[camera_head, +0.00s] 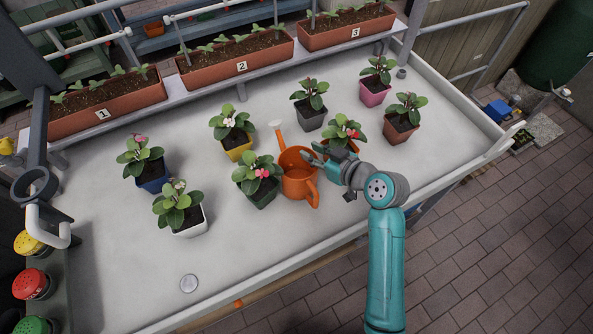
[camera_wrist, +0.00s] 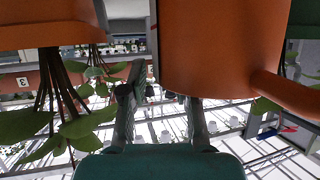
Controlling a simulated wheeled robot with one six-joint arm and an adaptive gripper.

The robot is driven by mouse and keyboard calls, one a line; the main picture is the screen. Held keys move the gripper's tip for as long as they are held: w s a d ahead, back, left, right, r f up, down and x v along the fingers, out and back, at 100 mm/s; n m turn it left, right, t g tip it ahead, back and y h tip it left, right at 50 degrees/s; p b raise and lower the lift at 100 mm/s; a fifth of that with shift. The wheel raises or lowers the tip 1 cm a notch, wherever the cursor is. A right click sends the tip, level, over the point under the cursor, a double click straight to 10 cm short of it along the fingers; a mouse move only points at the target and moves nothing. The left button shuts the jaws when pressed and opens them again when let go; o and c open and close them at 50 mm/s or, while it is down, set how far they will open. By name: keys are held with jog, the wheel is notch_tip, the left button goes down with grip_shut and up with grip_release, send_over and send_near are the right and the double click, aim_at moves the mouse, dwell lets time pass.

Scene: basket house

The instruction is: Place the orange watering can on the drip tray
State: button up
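The orange watering can (camera_head: 297,176) stands among the potted plants on the pale bench top, spout toward the back left and handle toward the front. It fills much of the upper right of the wrist view (camera_wrist: 220,45). My gripper (camera_head: 317,154) is at the can's right side, near its rim. In the wrist view its two fingers (camera_wrist: 162,95) are apart, one overlapping the can's edge and one left of it. Contact cannot be told. No separate drip tray is distinguishable; the bench top (camera_head: 270,235) is a broad, shallow, rimmed tray.
A plant in an orange-brown pot (camera_head: 345,131) stands close behind my gripper. A dark green pot (camera_head: 262,194) is close to the can's left. Other potted plants surround them. Numbered planters (camera_head: 238,68) line the back.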

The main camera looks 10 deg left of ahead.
grip_shut()
jog(key=shift+r, duration=0.1)
